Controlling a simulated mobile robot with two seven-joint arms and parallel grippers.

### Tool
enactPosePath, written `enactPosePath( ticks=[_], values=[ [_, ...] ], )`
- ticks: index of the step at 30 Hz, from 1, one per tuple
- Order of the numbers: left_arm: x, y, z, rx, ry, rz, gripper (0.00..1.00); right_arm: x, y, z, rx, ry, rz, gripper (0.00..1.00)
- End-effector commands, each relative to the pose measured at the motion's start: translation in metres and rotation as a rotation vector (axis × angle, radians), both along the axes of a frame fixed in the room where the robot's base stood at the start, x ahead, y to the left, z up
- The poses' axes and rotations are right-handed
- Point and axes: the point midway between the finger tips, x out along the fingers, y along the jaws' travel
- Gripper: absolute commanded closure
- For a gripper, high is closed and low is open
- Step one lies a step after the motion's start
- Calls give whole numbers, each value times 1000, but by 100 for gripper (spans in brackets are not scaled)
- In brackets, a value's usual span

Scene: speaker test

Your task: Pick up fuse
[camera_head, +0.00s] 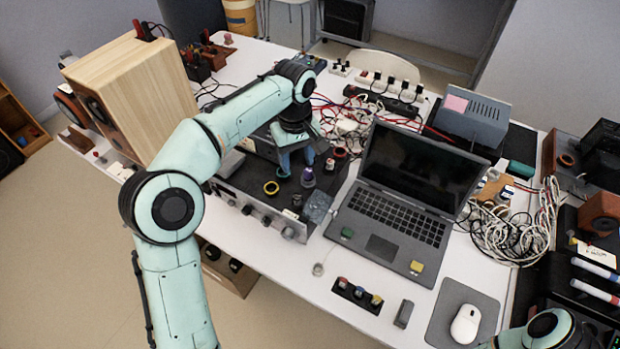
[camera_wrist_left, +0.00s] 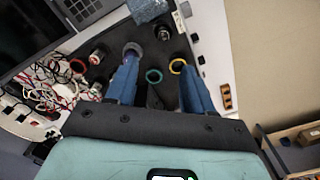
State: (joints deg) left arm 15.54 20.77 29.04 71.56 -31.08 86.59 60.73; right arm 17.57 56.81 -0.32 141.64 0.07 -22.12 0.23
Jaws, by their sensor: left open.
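I cannot tell for certain which small item is the fuse. Small parts lie on a black-topped amplifier (camera_head: 246,178): a yellow ring (camera_head: 271,188), a purple-topped piece (camera_head: 308,177) and a red-and-white piece (camera_head: 330,164). My left gripper (camera_head: 297,166) points down over them, open. In the left wrist view, its blue fingers (camera_wrist_left: 157,68) stand apart, with a teal ring (camera_wrist_left: 153,76) between them. The purple piece (camera_wrist_left: 133,50) is by the left fingertip and the yellow ring (camera_wrist_left: 177,66) by the right. Contact is unclear. My right gripper is not visible; only part of its arm shows.
An open laptop (camera_head: 395,218) stands right of the amplifier. A wooden speaker (camera_head: 135,95) stands on the left. Tangled white cables (camera_head: 515,228) lie at the right. A mouse (camera_head: 466,323) rests on a grey pad. The white table's front (camera_head: 300,275) has some free room.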

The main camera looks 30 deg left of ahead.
Motion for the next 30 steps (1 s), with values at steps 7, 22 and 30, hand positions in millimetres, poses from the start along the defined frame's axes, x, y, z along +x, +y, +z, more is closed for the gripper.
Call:
enactPosePath(
  ticks=[7,22,30],
  values=[
    [-2,1,-34,0,6,0,48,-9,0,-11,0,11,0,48],
    [-2,2,-94,-1,3,0,48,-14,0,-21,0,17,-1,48],
    [-2,3,-131,-1,2,1,48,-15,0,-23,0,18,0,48]
  ],
)
